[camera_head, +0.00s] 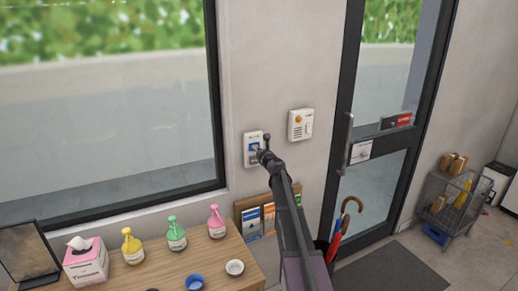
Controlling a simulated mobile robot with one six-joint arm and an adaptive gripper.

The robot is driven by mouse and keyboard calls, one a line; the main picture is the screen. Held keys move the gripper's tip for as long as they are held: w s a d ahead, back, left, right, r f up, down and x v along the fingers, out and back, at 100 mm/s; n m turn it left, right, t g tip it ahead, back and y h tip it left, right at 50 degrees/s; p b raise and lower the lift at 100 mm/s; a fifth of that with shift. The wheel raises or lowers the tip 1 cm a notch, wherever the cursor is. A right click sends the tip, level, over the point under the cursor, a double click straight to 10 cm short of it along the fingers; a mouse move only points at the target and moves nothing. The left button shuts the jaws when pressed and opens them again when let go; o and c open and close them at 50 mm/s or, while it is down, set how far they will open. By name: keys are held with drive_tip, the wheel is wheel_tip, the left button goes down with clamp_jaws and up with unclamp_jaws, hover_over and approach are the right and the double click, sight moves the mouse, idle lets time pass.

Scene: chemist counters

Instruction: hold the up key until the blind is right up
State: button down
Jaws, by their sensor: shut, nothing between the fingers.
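A white wall panel with a blue key area (251,147) is on the pale wall between the window and the door. My gripper (259,151) is shut and empty, its tip at the right side of this panel and over part of it. I cannot tell whether the tip touches a key, and the key markings are too small to read. The window (105,110) at the left shows clear glass with road and greenery outside. No blind shows in the visible part; the window's top is out of the picture.
A second white box with an orange button (300,124) is to the panel's right. Below, a wooden counter (215,262) bears pump bottles, a tissue box (86,261) and small bowls. A leaflet rack (262,218) hangs under the panel. A glass door (385,120) and wire cart (446,200) are at right.

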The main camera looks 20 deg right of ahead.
drive_tip(key=shift+w+a, duration=0.1)
drive_tip(key=shift+w, duration=0.15)
idle(0.3)
drive_tip(key=s, duration=1.4)
drive_tip(key=shift+s+d, duration=0.3)
idle(0.5)
